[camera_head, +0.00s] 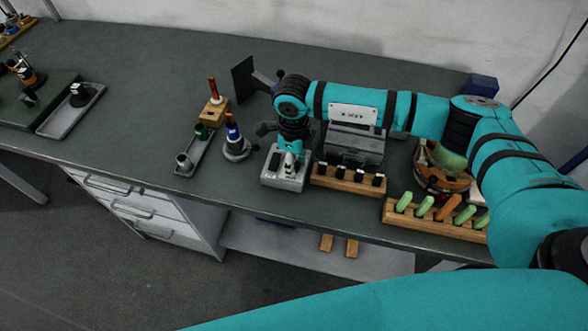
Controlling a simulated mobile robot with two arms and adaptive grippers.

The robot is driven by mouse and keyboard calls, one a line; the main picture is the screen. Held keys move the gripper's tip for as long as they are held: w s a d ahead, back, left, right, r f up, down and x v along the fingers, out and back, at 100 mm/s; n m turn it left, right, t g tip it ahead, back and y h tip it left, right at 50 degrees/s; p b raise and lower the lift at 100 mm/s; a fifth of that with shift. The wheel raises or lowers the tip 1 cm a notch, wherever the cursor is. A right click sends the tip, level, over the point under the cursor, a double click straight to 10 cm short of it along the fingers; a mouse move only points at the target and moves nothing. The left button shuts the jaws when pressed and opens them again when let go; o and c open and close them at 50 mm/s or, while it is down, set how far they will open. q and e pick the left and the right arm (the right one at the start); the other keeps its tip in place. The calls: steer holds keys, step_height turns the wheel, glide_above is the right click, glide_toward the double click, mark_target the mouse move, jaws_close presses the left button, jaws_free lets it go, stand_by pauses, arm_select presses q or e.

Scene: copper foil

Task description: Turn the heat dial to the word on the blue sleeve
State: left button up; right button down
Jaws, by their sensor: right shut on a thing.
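A pale grey control box (270,178) stands near the front edge of the bench. My right gripper (291,158) points down onto the top of this box and is shut on the heat dial there. The fingers hide most of the dial, and its pointer and markings cannot be read. An iron with a blue sleeve (232,131) stands upright in a round grey stand (236,151) left of the box. The word on the sleeve is too small to read. My left gripper is not in view.
A wooden block with an orange-handled tool (212,89) and a narrow grey tray (192,158) stand to the left. A wooden rack (347,179) and a rack with green and orange handles (434,217) line the front right.

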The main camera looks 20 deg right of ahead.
steer(key=n+b, duration=0.2)
steer(key=b, duration=0.1)
steer(key=n+b, duration=0.3)
steer(key=b, duration=0.1)
steer(key=n+b, duration=0.2)
steer(key=b, duration=0.1)
steer(key=shift+f+n, duration=0.25)
steer(key=shift+n, duration=0.15)
steer(key=shift+r+n+b, duration=0.2)
steer(key=shift+n+b, duration=1)
steer(key=shift+b, duration=0.25)
steer(key=c, duration=1)
jaws_free()
steer(key=shift+r, duration=0.15)
steer(key=shift+r, duration=3.9)
